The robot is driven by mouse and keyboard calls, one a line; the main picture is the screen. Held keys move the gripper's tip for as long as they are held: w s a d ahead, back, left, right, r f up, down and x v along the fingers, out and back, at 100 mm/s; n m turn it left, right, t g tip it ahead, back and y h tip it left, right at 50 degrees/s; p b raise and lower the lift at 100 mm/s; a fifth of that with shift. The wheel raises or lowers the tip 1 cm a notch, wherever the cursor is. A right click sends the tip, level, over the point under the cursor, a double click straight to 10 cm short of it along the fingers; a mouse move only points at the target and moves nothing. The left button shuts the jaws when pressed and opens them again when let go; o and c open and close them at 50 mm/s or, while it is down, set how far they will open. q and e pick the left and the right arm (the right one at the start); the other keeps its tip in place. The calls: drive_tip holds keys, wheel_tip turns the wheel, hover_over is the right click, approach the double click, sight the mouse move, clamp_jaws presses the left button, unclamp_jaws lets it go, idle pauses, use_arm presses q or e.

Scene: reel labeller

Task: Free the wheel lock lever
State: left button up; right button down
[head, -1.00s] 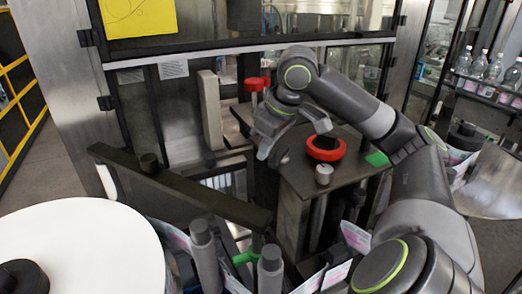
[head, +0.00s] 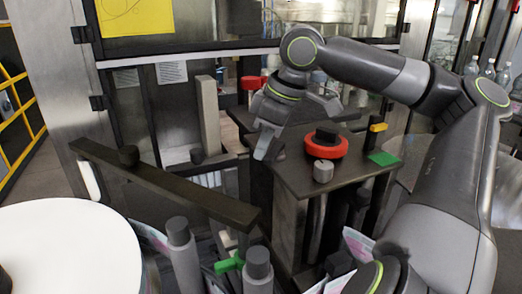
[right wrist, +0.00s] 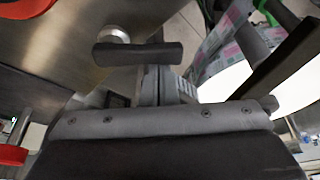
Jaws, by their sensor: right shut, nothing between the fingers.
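A red handwheel with a black hub (head: 326,144) sits on a dark plate (head: 300,180), with a short grey knob (head: 323,172) in front of it. The knob (right wrist: 115,33) and part of the red wheel (right wrist: 25,8) also show in the right wrist view. A green lever-like piece (head: 229,264) lies low among the rollers. I cannot tell for sure which part is the wheel lock lever. My right gripper (head: 268,148) points down at the plate's left edge, left of the wheel and apart from it. It is shut and empty. My left gripper is out of view.
Grey rollers (head: 258,268) stand in front. Red knobs (head: 252,83) stand behind my gripper. A green pad (head: 383,158) and a yellow block (head: 378,127) are at the plate's right.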

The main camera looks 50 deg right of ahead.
drive_tip(key=shift+s+f+n+b, duration=0.15)
drive_tip(key=shift+s+n+b, duration=0.2)
drive_tip(key=shift+n+b, duration=0.4)
drive_tip(key=shift+s+d, duration=0.25)
drive_tip(key=shift+s, duration=0.25)
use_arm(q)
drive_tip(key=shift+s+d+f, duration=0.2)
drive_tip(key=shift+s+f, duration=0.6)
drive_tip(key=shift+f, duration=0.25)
use_arm(e)
drive_tip(key=shift+s, duration=0.1)
